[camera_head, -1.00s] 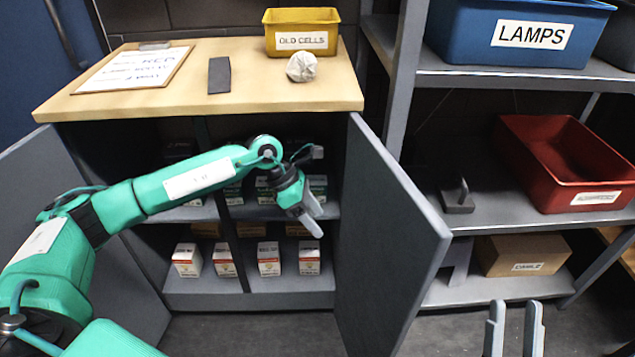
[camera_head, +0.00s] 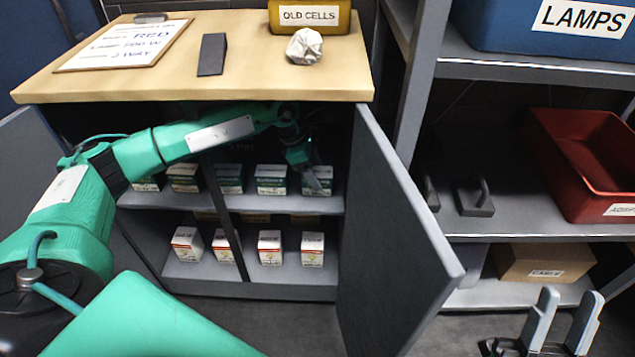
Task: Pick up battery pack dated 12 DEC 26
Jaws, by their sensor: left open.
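Several small boxed packs stand in the open cabinet (camera_head: 350,84). On the upper shelf are green-and-white packs, among them one (camera_head: 271,180) left of my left gripper. On the lower shelf are red-and-white packs (camera_head: 312,248). The printed dates are too small to read. My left gripper (camera_head: 318,182) reaches inside the cabinet at the upper shelf's right side. It is open and empty, its fingers in front of a partly hidden pack. My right gripper (camera_head: 563,325) is at the bottom right, its two fingers apart and empty.
The cabinet's right door (camera_head: 390,240) stands open between my grippers. A rack at right holds a red bin (camera_head: 585,165) and a cardboard box (camera_head: 543,263).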

